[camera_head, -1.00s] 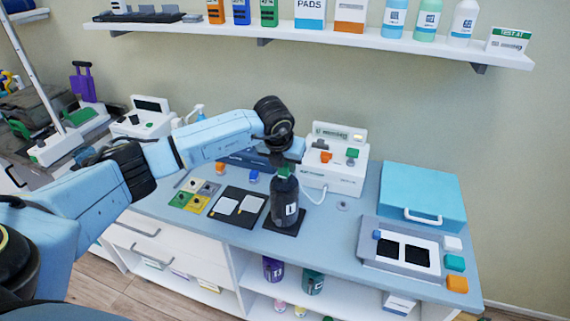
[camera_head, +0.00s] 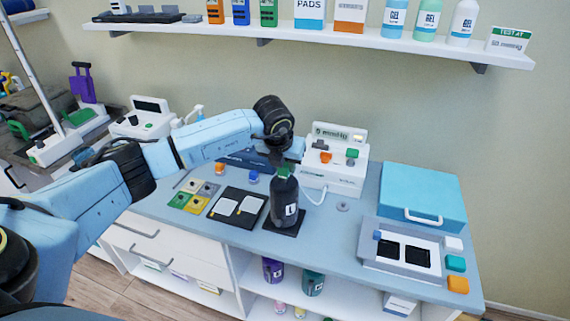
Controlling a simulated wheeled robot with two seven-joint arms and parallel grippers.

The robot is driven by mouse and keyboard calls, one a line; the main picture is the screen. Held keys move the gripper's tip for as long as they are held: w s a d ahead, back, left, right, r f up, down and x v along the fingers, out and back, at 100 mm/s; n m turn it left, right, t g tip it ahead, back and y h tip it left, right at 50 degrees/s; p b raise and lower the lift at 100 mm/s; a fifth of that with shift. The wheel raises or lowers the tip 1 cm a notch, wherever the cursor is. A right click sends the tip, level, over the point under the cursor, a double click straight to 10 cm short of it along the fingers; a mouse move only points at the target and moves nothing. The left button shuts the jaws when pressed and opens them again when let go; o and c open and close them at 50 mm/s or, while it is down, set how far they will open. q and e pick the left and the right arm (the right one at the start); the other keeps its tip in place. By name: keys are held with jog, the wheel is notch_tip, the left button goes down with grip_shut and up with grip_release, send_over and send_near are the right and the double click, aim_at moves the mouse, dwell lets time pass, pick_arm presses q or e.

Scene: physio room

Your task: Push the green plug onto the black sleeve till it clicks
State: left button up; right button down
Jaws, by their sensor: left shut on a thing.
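The black sleeve (camera_head: 285,205) looks like a dark bottle with a small white label, upright on a dark square mat (camera_head: 299,226) on the counter. The green plug (camera_head: 284,172) is at the top of the sleeve, directly under my left gripper (camera_head: 286,160). My left gripper comes down from above and is shut on the plug. The fingers are small and dark here and partly hide the plug. The plug appears to touch the sleeve's mouth, but I cannot tell how far on it sits. My right gripper is not in view.
Behind the sleeve stands a white unit (camera_head: 336,172) with a display and a white hose. A black board with two white pads (camera_head: 238,206) lies to the left. A blue case (camera_head: 423,193) and a grey tray (camera_head: 371,249) stand right. A loaded shelf (camera_head: 320,36) runs above.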

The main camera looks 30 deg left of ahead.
pick_arm(q)
jog(key=shift+f+b, duration=0.9)
jog(key=shift+f, duration=0.2)
dwell(0.7)
jog(key=shift+s+f+b, duration=0.1)
jog(key=shift+f+b, duration=0.1)
jog(key=shift+b, duration=0.35)
dwell(3.3)
jog(key=shift+r, duration=0.15)
dwell(1.4)
jog(key=o, duration=0.9)
jog(key=shift+c, duration=0.2)
